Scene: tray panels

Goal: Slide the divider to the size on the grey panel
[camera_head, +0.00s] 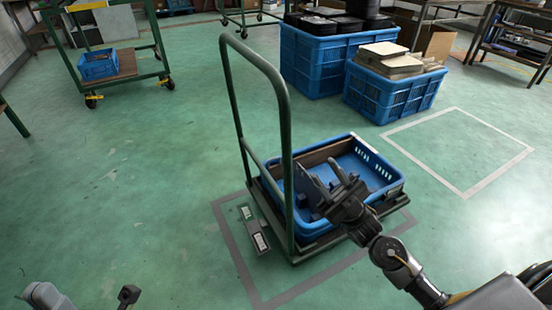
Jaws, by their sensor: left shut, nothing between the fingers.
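A blue tray (392,186) sits on the green trolley. A dark blue upright piece (303,182), apparently the divider, stands inside its left part, partly hidden by my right gripper. The grey panel (257,230) with small white displays is at the trolley's left side; its reading is too small to make out. My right gripper (328,176) reaches over the tray's near side, its fingers at or just in front of the dark blue piece. I cannot tell whether it touches or grips it. My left gripper (128,293) shows only as a small dark part at the bottom left, shut and empty.
The trolley's green handle (284,130) rises at the tray's left, close to my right gripper. Blue crates (315,61) stand behind, one holding boxes (388,58). A green cart (130,65) with a small blue bin is at the back left.

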